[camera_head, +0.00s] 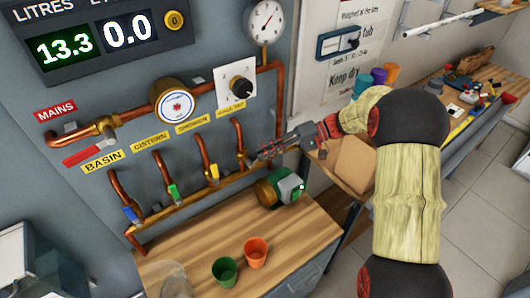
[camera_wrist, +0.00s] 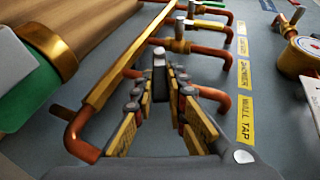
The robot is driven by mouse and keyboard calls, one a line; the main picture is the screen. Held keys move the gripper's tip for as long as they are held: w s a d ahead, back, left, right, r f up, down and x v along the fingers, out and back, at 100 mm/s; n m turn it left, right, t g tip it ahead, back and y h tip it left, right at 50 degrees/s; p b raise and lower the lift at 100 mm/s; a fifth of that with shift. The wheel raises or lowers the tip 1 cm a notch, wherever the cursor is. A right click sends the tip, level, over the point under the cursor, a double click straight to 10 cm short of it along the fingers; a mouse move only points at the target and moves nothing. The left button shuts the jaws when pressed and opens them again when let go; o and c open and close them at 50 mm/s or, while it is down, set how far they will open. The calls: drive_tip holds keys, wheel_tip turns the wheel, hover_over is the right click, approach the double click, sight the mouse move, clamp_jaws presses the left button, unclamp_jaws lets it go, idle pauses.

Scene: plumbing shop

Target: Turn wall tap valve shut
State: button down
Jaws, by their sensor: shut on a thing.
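The wall tap valve (camera_head: 242,157) is the rightmost branch on the copper manifold, below its yellow label. My gripper (camera_head: 262,156) reaches in from the right and meets this valve. In the wrist view the "WALL TAP" label (camera_wrist: 246,118) stands right of my gripper (camera_wrist: 160,82). Its two fingers are closed around the valve's dark grey lever (camera_wrist: 159,60). The fingers hide much of the lever and valve body, so I cannot tell the lever's exact angle to its pipe.
The basin valve (camera_head: 131,213), cistern valve (camera_head: 172,191) and shower valve (camera_head: 213,171) stand to the left. A green and grey cylindrical device (camera_head: 285,187) sits just below my gripper. A green cup (camera_head: 224,270) and orange cup (camera_head: 255,252) stand on the bench. The display reads 13.3 and 0.0.

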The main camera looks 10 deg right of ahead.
drive_tip(key=shift+d+f+y, duration=0.1)
drive_tip(key=shift+f+y, duration=0.35)
drive_tip(key=shift+y, duration=0.15)
drive_tip(key=c, duration=1.8)
unclamp_jaws()
drive_tip(key=shift+o, duration=0.2)
drive_tip(key=v, duration=0.7)
drive_tip(key=shift+d, duration=0.25)
drive_tip(key=shift+c, duration=0.6)
